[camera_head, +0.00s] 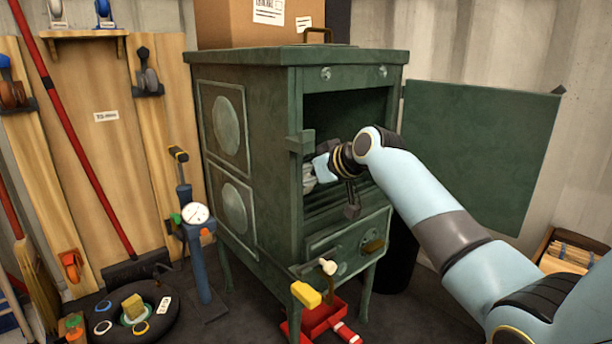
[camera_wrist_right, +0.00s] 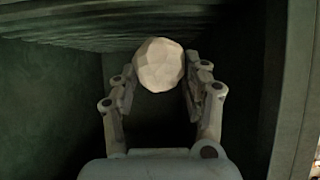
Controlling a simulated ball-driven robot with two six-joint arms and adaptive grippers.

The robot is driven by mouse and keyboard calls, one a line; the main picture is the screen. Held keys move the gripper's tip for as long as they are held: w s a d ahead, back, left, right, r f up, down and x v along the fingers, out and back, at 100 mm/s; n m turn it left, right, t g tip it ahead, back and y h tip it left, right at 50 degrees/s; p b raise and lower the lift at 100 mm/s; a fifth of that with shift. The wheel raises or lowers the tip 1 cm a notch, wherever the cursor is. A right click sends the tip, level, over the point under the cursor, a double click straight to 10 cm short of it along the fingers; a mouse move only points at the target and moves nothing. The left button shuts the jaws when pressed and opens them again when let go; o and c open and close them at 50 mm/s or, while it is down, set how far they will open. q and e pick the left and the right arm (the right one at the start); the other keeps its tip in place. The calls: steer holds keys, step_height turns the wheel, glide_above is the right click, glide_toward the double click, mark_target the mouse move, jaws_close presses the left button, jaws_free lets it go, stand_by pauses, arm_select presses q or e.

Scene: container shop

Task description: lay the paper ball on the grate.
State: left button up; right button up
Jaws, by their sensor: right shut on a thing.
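The paper ball (camera_wrist_right: 160,65) is pale and faceted. In the right wrist view it sits between the two fingers of my right gripper (camera_wrist_right: 160,88), which is shut on it. In the head view my right arm reaches through the open door of the green stove (camera_head: 247,60), and the right gripper is mostly hidden behind the stove's front frame. The slatted grate (camera_wrist_right: 80,32) shows along the top of the wrist view, close to the ball. I cannot tell whether the ball touches it. My left gripper is not in view.
The stove door (camera_head: 480,150) stands open to the right. A cardboard box (camera_head: 240,25) sits on the stove top. A red tray (camera_head: 320,318) with a yellow-headed tool lies below the stove. A blue floor pump (camera_head: 198,250) stands to its left.

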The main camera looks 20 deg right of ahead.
steer(key=shift+f, duration=0.2)
steer(key=o, duration=0.9)
steer(key=shift+s, duration=0.1)
